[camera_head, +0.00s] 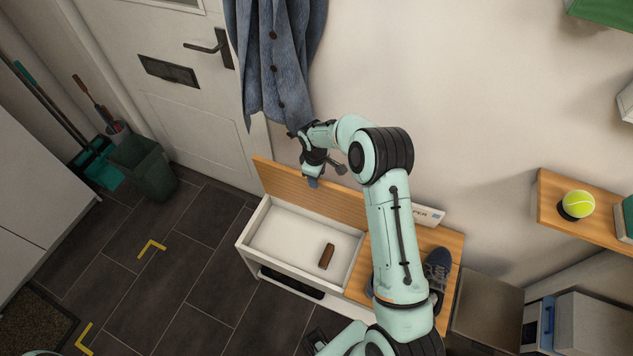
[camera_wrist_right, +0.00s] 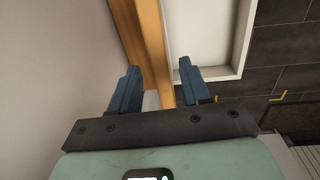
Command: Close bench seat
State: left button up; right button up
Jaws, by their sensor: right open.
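The bench (camera_head: 255,240) stands against the wall with its left wooden seat lid (camera_head: 285,183) raised, leaving the white compartment open. A brown object (camera_head: 327,256) lies inside the compartment. My right gripper (camera_head: 312,181) is at the raised lid's upper edge. In the right wrist view my right gripper (camera_wrist_right: 158,88) is open, and the lid's wooden edge (camera_wrist_right: 148,40) runs between its two blue fingers in the picture. Whether either finger touches the lid cannot be told. My right arm hides part of the bench's right side. My left gripper is not in view.
A denim coat (camera_head: 275,60) hangs above the lid, close to my right gripper. Dark shoes (camera_head: 438,270) sit on the bench's right seat. A shelf with a tennis ball (camera_head: 578,204) is at right. A green bin (camera_head: 145,165) stands by the door. The floor in front is clear.

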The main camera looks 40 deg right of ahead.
jog(key=f, duration=0.4)
jog(key=shift+w+d+f, duration=0.15)
jog(key=shift+d+f, duration=0.05)
jog(key=shift+f, duration=0.2)
grip_shut()
